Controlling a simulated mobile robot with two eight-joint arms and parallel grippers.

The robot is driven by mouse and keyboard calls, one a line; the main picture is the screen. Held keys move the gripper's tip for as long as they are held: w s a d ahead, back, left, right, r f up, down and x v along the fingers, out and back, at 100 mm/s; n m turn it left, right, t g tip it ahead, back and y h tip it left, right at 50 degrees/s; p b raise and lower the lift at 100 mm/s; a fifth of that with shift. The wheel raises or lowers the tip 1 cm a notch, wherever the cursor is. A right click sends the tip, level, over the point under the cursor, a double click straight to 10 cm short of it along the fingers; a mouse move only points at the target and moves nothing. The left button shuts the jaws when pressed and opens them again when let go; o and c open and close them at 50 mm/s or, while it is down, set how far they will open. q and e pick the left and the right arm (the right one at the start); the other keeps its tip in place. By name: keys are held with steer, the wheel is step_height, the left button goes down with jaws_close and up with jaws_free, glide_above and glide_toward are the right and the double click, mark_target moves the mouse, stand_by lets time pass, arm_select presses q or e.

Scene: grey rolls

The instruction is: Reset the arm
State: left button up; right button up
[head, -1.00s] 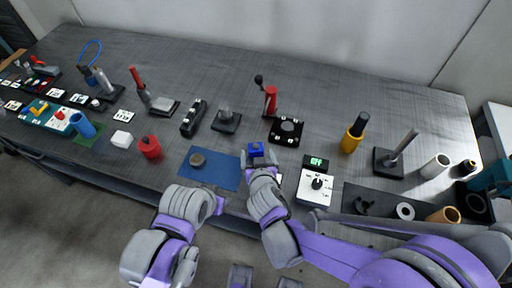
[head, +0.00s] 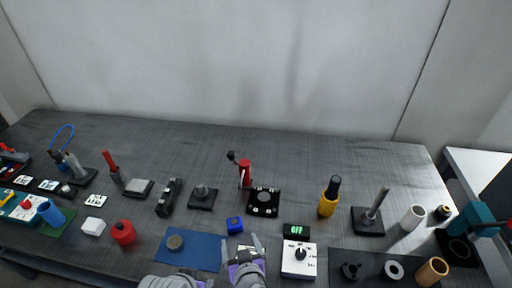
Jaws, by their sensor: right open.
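My right gripper (head: 243,243) is at the front edge of the table, at the bottom middle of the head view. Its two fingers are apart and nothing shows between them. A small blue cube (head: 235,225) lies on the table just beyond the fingertips. Of my left arm only a grey rounded part shows at the bottom edge, left of the right gripper; its fingers are out of the picture.
A red-handled device (head: 244,175) and a yellow cylinder (head: 328,204) stand farther back.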

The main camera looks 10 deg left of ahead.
steer(key=shift+d, duration=0.1)
steer(key=d+m+g+h, duration=0.1)
steer(key=d, duration=0.5)
steer(key=s+d+r+m+g+h+p, duration=0.1)
steer(key=d+h, duration=0.1)
steer(key=d, duration=0.4)
steer(key=d+r+h, duration=0.1)
steer(key=d, duration=0.5)
steer(key=shift+s+d+m+g+p, duration=0.1)
steer(key=shift+s+m+g+p, duration=0.1)
steer(key=shift+m+g+p, duration=0.15)
steer(key=s+d+r+m+g+p, duration=0.1)
steer(key=s+d+g, duration=0.2)
steer(key=s+d, duration=0.5)
steer(key=shift+s+d+r, duration=0.25)
steer(key=shift+s+r, duration=0.1)
steer(key=shift+s, duration=0.35)
steer(key=shift+m, duration=0.25)
